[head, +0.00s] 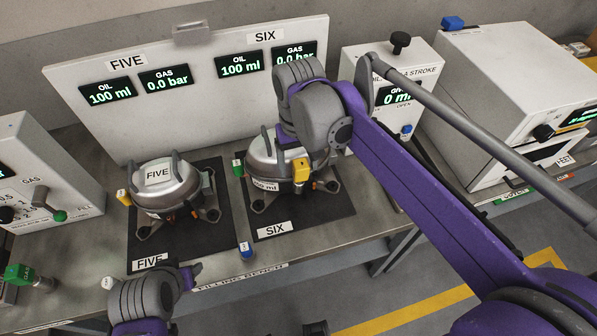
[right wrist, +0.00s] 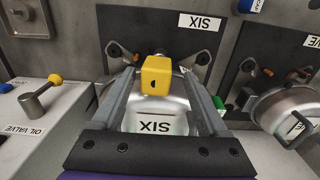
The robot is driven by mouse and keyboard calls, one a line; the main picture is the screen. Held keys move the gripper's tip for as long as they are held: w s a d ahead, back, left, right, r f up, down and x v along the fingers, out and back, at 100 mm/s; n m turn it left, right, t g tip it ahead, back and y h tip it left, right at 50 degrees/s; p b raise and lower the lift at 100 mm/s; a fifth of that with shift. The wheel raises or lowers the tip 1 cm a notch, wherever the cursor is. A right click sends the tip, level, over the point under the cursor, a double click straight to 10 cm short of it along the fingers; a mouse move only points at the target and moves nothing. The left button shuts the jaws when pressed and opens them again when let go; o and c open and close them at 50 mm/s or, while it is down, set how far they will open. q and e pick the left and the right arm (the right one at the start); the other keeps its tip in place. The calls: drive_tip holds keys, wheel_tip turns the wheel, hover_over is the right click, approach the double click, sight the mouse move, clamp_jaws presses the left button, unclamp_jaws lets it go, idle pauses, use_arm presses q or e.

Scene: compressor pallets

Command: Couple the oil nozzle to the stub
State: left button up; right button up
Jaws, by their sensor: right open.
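The yellow oil nozzle (head: 300,170) is at the front right of the silver compressor SIX (head: 262,150), and its block (right wrist: 157,77) shows upright in the right wrist view. My right gripper (head: 287,158) is over compressor SIX. In the right wrist view its two fingers are spread, one on each side of the yellow block, with gaps. The stub is hidden under the block, so I cannot tell whether the two are joined. My left gripper (head: 188,275) is low at the bench's front edge, left of centre; its fingers are too hidden to judge.
Compressor FIVE (head: 165,188) stands on the black mat to the left. The oil station (head: 388,90) stands behind right. The display panel (head: 190,95) is at the back.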

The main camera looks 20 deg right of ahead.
use_arm(q)
drive_tip(key=shift+w+r, duration=0.1)
drive_tip(key=shift+r, duration=0.15)
use_arm(e)
wheel_tip(320, 180, up, 6)
drive_tip(key=shift+f, duration=0.2)
